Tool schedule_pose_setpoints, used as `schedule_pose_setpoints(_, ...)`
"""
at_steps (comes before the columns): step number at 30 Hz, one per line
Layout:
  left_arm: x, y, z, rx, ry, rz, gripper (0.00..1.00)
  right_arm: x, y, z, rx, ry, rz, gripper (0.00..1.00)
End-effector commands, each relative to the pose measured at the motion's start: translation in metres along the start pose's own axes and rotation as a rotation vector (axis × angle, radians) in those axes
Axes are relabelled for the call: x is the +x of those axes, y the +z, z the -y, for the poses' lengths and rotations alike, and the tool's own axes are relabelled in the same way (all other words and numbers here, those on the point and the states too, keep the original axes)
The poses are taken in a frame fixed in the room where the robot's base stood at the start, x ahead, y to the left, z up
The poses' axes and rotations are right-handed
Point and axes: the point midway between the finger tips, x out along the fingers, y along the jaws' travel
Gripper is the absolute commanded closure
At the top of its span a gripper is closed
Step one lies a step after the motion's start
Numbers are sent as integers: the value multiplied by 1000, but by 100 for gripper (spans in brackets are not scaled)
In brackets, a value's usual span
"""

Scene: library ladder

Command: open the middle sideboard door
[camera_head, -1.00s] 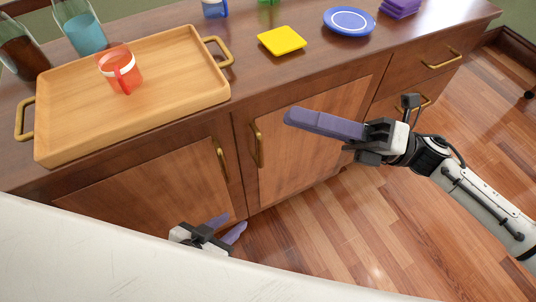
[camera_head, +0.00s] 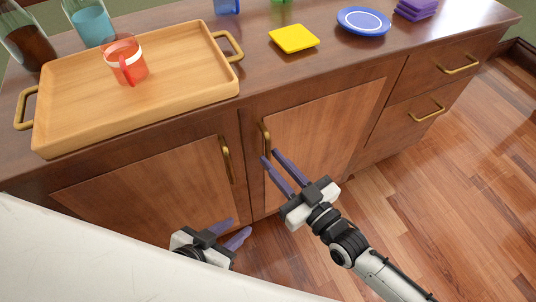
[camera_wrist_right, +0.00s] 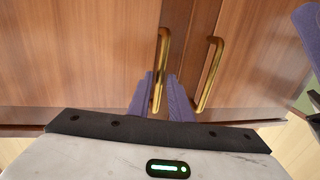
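The middle sideboard door (camera_head: 318,135) is a wooden panel, closed, with an upright brass handle (camera_head: 266,138) near its left edge. My right gripper (camera_head: 270,156) is open, its two purple fingers pointing at the lower part of that handle. In the right wrist view, the handle (camera_wrist_right: 163,65) reaches down between the fingertips (camera_wrist_right: 158,88), with a gap still between the fingers. I cannot tell whether they touch it. My left gripper (camera_head: 230,231) is open and empty, low in front of the left door, its base partly hidden by a white surface.
The left door (camera_head: 150,188) is closed; its brass handle (camera_head: 225,158) stands close beside the middle one. Drawers (camera_head: 440,75) are at the right. The top holds a wooden tray (camera_head: 190,95) with a red mug (camera_head: 125,62). Floor at the right is clear.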

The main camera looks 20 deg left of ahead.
Motion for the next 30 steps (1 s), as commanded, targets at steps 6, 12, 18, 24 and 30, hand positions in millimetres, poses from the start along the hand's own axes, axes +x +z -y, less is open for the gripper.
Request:
schedule_pose_setpoints(6,1,7,-1,-7,2,4,69,26,0,0,-2,-1,-1,81)
schedule_pose_setpoints(12,1,6,-1,-9,3,2,69,30,0,0,-3,-1,0,81)
schedule_pose_setpoints(18,1,5,-1,-9,3,1,69,30,0,0,-3,-1,0,90)
schedule_pose_setpoints(24,2,4,-1,-9,3,-3,69,30,0,0,-3,-1,0,100)
schedule_pose_setpoints(30,1,1,-2,-9,3,-5,69,26,0,1,-3,-1,0,100)
